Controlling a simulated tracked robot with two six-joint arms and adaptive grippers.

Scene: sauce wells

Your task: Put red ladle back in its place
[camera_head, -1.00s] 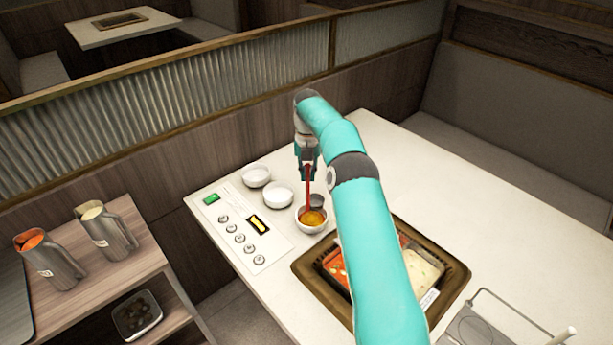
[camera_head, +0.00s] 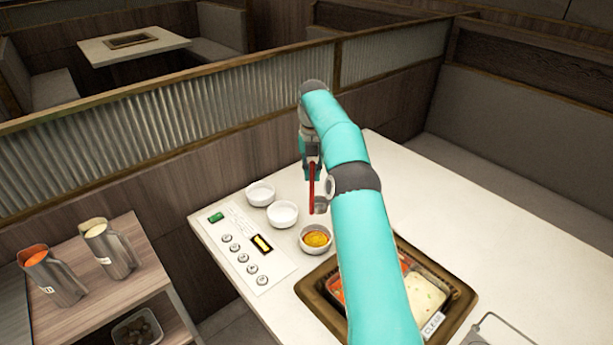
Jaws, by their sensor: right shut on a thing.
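The red ladle hangs from my right gripper by its red handle (camera_head: 312,188). My right gripper (camera_head: 311,172) is shut on the handle, above the white table. The ladle's grey cup (camera_head: 321,205) is above and slightly behind a white bowl (camera_head: 316,239) that holds yellow-orange sauce. The cup appears clear of the bowl, and my arm is close beside it on the right. My left gripper is not in view.
Two white bowls (camera_head: 261,193) (camera_head: 283,213) stand left of the sauce bowl. A button panel (camera_head: 246,249) lies on the table's left part. A hotpot with red and pale broth sits in a brown frame (camera_head: 318,290), partly behind my arm. Two metal pitchers (camera_head: 54,277) (camera_head: 110,250) stand on the wooden side shelf (camera_head: 88,303).

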